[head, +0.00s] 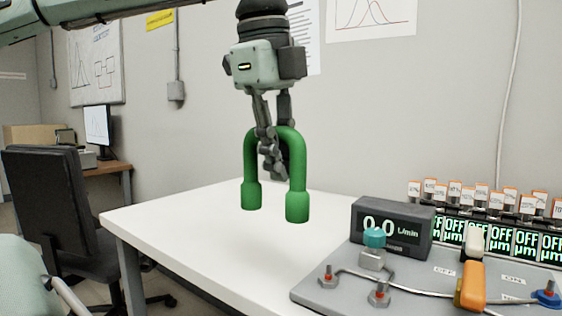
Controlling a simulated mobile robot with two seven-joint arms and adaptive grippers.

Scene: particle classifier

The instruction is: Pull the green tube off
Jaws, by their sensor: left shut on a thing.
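The green tube (297,180) is an upside-down U with two thicker open ends pointing down. My left gripper (270,160) points down from above and is shut on the green tube at its bend. The tube hangs in the air above the white table, left of the grey board (340,287) and apart from it. On the board stand two bare fittings with red tips, one at the left (327,277) and one nearer the front (379,292). My right gripper is not in view.
The board carries a flow display (391,228) reading 0.0 L/min, a teal knob (374,238), an orange-handled part (470,286) and a blue fitting (547,297). Behind it is a row of small OFF displays (502,239). The white table (200,232) is clear at left. A black chair (50,190) stands beyond.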

